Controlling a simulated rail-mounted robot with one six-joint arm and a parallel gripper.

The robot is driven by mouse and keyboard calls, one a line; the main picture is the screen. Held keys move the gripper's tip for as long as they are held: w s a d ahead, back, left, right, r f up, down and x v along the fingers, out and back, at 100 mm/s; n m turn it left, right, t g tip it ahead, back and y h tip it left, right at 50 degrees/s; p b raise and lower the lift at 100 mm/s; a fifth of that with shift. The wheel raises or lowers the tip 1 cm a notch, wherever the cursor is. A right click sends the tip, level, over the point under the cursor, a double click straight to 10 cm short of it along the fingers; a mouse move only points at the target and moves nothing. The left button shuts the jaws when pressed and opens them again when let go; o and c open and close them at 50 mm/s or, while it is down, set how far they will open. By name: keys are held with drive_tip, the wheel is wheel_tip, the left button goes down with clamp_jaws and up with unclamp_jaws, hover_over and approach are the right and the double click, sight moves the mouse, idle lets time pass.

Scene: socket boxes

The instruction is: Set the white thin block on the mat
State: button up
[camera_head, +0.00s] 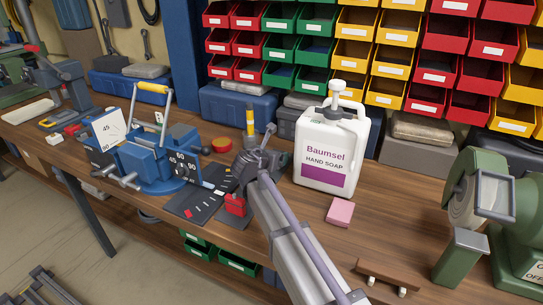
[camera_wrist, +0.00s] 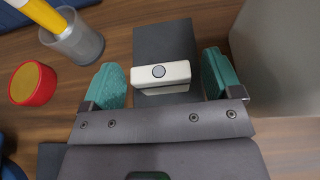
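The white thin block (camera_wrist: 160,73), with a grey round spot on its side, sits between the two teal fingers of my gripper (camera_wrist: 163,82). Small gaps show between the block and each finger, so the gripper is open around it. The block is over or on a dark grey rectangular surface (camera_wrist: 165,38), which may be the mat; contact is hard to tell. In the head view my gripper (camera_head: 255,165) is low over the bench, left of the soap bottle, and I cannot make out the block there.
The white soap bottle (camera_head: 325,150) stands close right of my gripper. A grey cup (camera_wrist: 75,42) with a yellow-and-white tool and a red round tape (camera_wrist: 33,83) are to the left. A blue vise (camera_head: 160,155), pink block (camera_head: 340,212) and green grinder (camera_head: 490,215) are on the bench.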

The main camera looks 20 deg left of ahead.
drive_tip(key=shift+r+p, duration=0.3)
drive_tip(key=p+v, duration=0.4)
drive_tip(key=v, duration=0.8)
drive_tip(key=shift+f, duration=0.15)
